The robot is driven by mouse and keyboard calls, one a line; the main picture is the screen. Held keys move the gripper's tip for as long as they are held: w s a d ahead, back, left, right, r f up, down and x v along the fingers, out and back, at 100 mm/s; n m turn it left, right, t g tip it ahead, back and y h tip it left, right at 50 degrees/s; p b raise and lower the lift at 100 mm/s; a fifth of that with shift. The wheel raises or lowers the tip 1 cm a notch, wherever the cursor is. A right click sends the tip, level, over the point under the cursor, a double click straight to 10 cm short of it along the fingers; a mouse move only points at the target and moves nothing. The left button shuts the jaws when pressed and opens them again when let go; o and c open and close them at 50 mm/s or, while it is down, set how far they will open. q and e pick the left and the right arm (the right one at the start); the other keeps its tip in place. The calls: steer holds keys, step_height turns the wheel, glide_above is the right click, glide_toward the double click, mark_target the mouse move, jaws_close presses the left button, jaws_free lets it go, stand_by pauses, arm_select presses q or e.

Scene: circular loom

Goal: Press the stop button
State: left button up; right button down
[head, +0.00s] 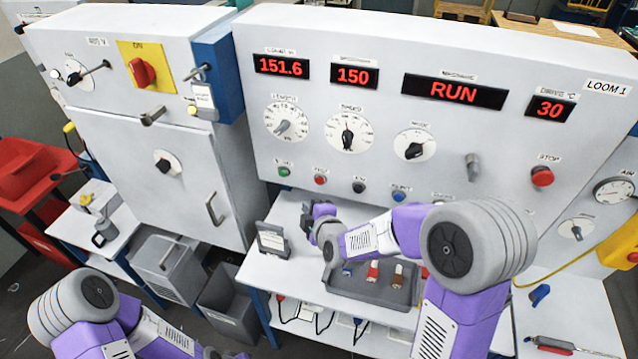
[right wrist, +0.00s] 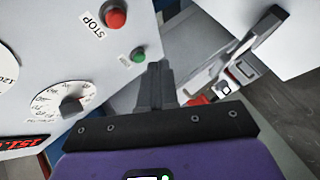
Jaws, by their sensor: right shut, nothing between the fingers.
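A small red button (head: 320,180) sits in the row along the lower edge of the loom panel, right of a green button (head: 284,171). In the right wrist view the red button (right wrist: 116,18) has a STOP label beside it. A larger red mushroom button (head: 541,176) at the panel's right also has a label that appears to read STOP. My right gripper (head: 308,212) is shut and empty, below the small red button and apart from it; its fingers also show in the right wrist view (right wrist: 154,72). My left gripper (head: 222,354) barely shows at the bottom edge.
The panel's display (head: 454,91) reads RUN. Black (head: 359,187) and blue (head: 398,194) buttons continue the row rightward. Below my right gripper are a shelf with a grey tray (head: 345,287) of small parts and a small dark-framed stand (head: 271,240). A white cabinet (head: 130,185) stands left.

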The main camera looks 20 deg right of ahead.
mark_target(319, 181)
steer(key=w+d+b, duration=0.1)
steer(key=w+d, duration=0.2)
steer(key=w, duration=0.2)
steer(key=shift+d, duration=0.2)
steer(key=shift+w+d, duration=0.1)
steer(key=shift+w, duration=0.05)
stand_by(1.8)
steer(key=shift+w+d+b, duration=0.15)
steer(key=shift+w+b, duration=0.15)
steer(key=shift+b, duration=0.1)
steer(key=shift+w+d, duration=0.25)
steer(key=shift+w, duration=0.1)
stand_by(0.7)
stand_by(0.3)
steer(key=shift+s+a, duration=0.45)
steer(key=shift+s, duration=0.3)
